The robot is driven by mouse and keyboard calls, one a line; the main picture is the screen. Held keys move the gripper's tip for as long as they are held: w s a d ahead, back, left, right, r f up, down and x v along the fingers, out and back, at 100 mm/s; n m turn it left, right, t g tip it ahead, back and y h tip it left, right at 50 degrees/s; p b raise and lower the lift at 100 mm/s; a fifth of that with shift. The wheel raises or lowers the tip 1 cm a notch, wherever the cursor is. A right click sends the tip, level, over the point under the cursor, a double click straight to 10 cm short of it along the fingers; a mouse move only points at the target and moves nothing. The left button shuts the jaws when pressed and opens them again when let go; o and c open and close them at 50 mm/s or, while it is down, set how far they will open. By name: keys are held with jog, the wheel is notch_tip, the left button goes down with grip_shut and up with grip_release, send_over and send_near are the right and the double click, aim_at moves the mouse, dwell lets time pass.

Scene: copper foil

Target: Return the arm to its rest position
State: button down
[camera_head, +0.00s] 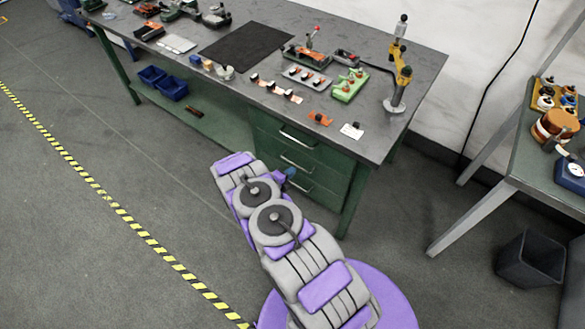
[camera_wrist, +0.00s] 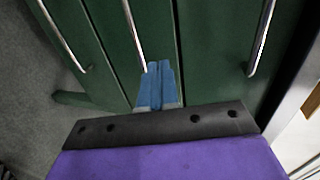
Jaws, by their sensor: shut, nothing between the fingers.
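My arm, grey and purple, reaches up from the bottom of the head view toward the front of the workbench. My gripper (camera_wrist: 160,84) shows in the wrist view as two blue fingers close together, shut and empty. In the head view only a small blue part of the gripper (camera_head: 290,173) shows beside the arm's far end. It is in front of the green drawer cabinet (camera_head: 310,183); whether it touches the drawers I cannot tell. The wrist view shows the green drawer fronts (camera_wrist: 205,50) with metal handles behind the fingers.
The workbench (camera_head: 375,128) carries a black mat (camera_head: 247,46), several tools and a yellow stand (camera_head: 400,75). Blue bins (camera_head: 172,88) sit on its lower shelf. A second table (camera_head: 540,165) and a black bin (camera_head: 532,258) stand at right.

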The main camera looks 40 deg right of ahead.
jog(key=w+v, duration=0.1)
jog(key=v, duration=0.5)
jog(key=w+a+r+n+t+y, duration=0.3)
jog(key=w+a+r+n+y, duration=0.5)
jog(key=w+a+r, duration=0.6)
jog(key=s+a+r+n+g+y, duration=0.1)
jog(key=s+a+r+n+y, duration=0.25)
jog(key=a+r, duration=0.3)
jog(key=s+a+r+n+y, duration=0.3)
jog(key=a+r+n, duration=0.25)
jog(key=r, duration=0.25)
jog(key=s+a+r+n+g+y, duration=0.1)
jog(key=s+r+n+g, duration=0.1)
jog(key=s+r+n, duration=0.45)
jog(key=s+a+r+n+g+y, duration=0.15)
jog(key=s+r, duration=0.25)
jog(key=s, duration=0.6)
jog(key=s+d+r+n+g+h, duration=0.1)
jog(key=s+d+r+n, duration=0.1)
jog(key=s, duration=0.7)
jog(key=s+d+r+n+g+h, duration=0.1)
jog(key=s+d+r+n+g, duration=0.1)
jog(key=s, duration=0.8)
jog(key=s+d+r+n+g+h, duration=0.1)
jog(key=s+d+r+n, duration=0.1)
jog(key=s, duration=0.7)
jog(key=shift+s+r+n+g+p, duration=0.2)
jog(key=shift+s+n+g+p, duration=0.15)
jog(key=shift+n, duration=0.35)
